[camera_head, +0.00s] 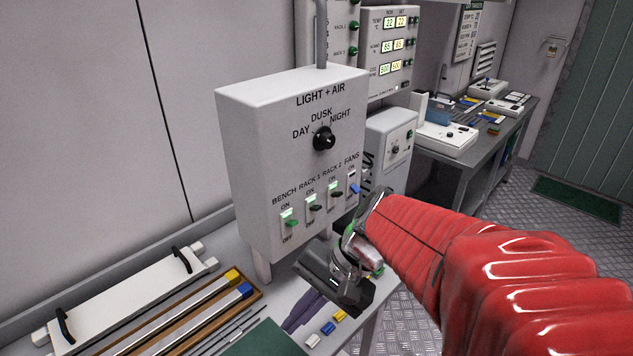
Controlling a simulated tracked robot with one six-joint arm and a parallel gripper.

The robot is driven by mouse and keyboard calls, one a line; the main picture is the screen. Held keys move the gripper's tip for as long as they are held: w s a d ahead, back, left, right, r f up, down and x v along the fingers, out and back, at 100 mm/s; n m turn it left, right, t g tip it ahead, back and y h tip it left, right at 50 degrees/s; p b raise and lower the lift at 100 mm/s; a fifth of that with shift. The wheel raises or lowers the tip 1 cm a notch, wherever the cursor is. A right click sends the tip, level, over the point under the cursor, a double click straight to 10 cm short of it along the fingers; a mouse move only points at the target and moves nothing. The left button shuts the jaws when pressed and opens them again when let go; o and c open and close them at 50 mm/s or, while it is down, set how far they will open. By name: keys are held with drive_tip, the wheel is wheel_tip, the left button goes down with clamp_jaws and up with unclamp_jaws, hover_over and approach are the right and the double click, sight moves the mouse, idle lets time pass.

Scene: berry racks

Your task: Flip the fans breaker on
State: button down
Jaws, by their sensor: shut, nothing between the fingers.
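The grey-white LIGHT + AIR box (270,150) stands on the bench with a row of breakers low on its front face. The fans breaker (354,187) is the rightmost one, with a blue lever below a small pale window. The lever appears to sit low in its slot; its exact position is too small to be sure. My gripper (318,272) is shut and empty, below and in front of the breaker row, apart from the fans breaker. My red-sleeved arm reaches in from the right.
A wooden tray (255,292) of rods and a white handled panel (130,300) lie left on the bench.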

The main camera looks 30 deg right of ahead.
drive_tip(key=w+d+m+t+y, duration=0.2)
drive_tip(key=w+d+m+y, duration=0.15)
drive_tip(key=w+m, duration=0.2)
drive_tip(key=m+t+h, duration=0.4)
drive_tip(key=m+t, duration=1.1)
drive_tip(key=m, duration=0.2)
approach(355, 189)
wheel_tip(355, 189, down, 3)
drive_tip(key=s+d, duration=0.2)
drive_tip(key=shift+s+y, duration=0.2)
drive_tip(key=shift+y, duration=0.05)
drive_tip(key=shift+w+a, duration=0.1)
drive_tip(key=shift+a, duration=0.05)
drive_tip(key=shift+x, duration=4.95)
drive_tip(key=shift+f, duration=0.1)
